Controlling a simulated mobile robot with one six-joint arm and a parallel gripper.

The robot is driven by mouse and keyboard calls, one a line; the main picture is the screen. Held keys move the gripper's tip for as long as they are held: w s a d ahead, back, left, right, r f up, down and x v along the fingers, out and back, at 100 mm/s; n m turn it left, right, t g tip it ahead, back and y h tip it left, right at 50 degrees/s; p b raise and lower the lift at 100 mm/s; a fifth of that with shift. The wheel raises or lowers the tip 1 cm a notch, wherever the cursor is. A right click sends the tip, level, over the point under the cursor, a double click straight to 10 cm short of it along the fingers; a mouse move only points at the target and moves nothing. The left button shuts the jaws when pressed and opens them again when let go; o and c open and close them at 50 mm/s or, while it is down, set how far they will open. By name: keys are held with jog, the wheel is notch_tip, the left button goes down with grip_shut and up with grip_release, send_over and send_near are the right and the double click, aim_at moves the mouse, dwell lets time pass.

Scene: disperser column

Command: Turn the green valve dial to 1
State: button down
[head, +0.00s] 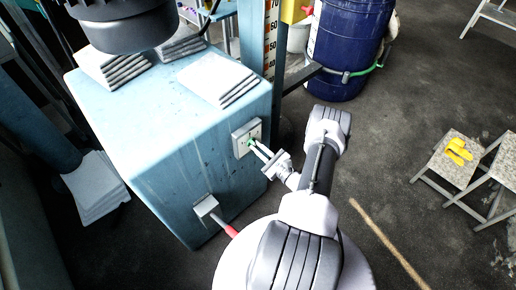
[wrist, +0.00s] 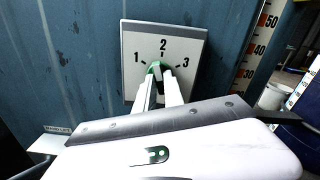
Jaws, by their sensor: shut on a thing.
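The green valve dial (wrist: 155,67) sits on a white square plate (wrist: 138,44) marked 1, 2 and 3, on the front of the blue cabinet. 1 is at the left, 2 at the top and 3 at the right. My gripper (wrist: 162,76) is shut on the dial, and its fingers cover most of it. I cannot tell for sure which number the dial points to. In the head view the plate (head: 238,144) is on the cabinet's right-hand face, with my gripper (head: 254,145) reaching it from the right.
A red-handled lever (head: 231,231) sticks out of the cabinet (head: 170,150) below the plate. A height scale (head: 270,40) stands behind the cabinet. A blue drum (head: 345,50) is at the back, and a stool (head: 440,165) with yellow items is at the right. Floor between is open.

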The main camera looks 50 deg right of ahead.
jog(key=n, duration=0.4)
jog(key=shift+n+p, duration=0.35)
jog(key=shift+n, duration=1.85)
jog(key=c, duration=1.4)
grip_release()
jog(key=shift+c, duration=0.2)
jog(key=s+a+p, duration=0.2)
jog(key=s+p, duration=0.1)
jog(key=s, duration=1.4)
jog(key=shift+s, duration=0.2)
